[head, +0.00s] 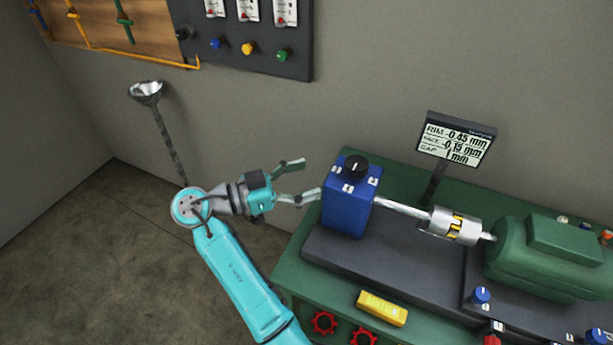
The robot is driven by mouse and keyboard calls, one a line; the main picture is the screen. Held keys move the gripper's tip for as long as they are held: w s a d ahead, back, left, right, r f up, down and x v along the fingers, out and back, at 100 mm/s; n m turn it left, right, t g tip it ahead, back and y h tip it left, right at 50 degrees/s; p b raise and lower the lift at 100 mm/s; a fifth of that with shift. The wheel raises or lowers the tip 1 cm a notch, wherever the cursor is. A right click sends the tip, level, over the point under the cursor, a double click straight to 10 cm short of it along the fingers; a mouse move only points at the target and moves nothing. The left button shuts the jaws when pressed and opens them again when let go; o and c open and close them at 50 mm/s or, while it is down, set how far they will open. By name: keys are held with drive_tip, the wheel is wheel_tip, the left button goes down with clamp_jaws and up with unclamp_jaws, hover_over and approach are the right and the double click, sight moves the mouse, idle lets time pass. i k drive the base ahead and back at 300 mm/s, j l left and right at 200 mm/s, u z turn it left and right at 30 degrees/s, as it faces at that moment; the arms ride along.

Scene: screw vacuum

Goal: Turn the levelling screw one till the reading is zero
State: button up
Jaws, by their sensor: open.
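My gripper (308,178) is open and empty, its fingers pointing right towards a blue box with a black knob on top (346,205). The lower fingertip appears close to the box's left side; I cannot tell whether they touch. A display (457,139) on a post reads RIM -0.45 mm, a second line of about -0.19 mm, and GAP 1 mm. Screws with coloured heads stand around the green motor (550,258): a blue one (481,295) at its front left, another blue one (597,337) at the front right. I cannot tell which is screw one.
A shaft and silver coupling (449,226) join the blue box to the motor. A yellow level-like block (382,308) and red star knobs (323,322) are at the bench front. Further coloured heads, red (491,340) and orange (606,235), show near the motor. Floor at left is clear.

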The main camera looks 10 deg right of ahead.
sight(481, 295)
drive_tip(key=k, duration=1)
